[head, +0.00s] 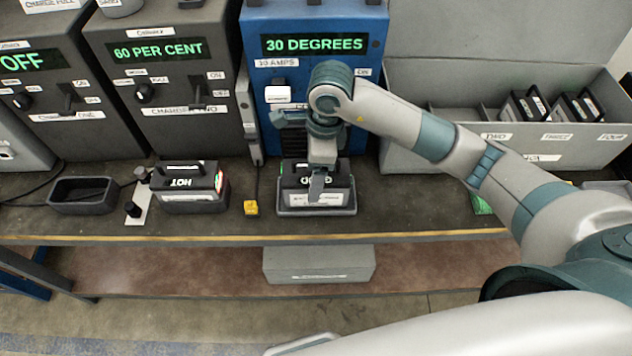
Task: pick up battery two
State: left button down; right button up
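My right gripper (319,184) reaches down over a dark battery (339,183) in a grey tray (316,211) below the blue machine. Its fingers are at the top and front of this battery and hide part of it. I cannot tell whether they are closed on it. No number is readable on this battery. Another dark battery (189,188), labelled HOT upside down, sits farther left on the bench. The grey case (470,152) at right has a TWO label on its front, and dark batteries (524,108) stand in its slots to the right. My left gripper is out of view.
The blue machine (312,80) reads 30 DEGREES. Charger two (165,85) reads 60 PER CENT and charger one (62,90) reads OFF. An empty black tray (83,206), a lever plate (139,208) and a yellow block (251,208) are on the bench (420,212).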

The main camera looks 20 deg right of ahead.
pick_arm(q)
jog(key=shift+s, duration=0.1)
pick_arm(e)
grip_shut()
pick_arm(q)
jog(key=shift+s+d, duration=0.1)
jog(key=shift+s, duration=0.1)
pick_arm(e)
jog(key=shift+w+r, duration=0.1)
jog(key=shift+r, duration=0.05)
jog(key=shift+r, duration=0.15)
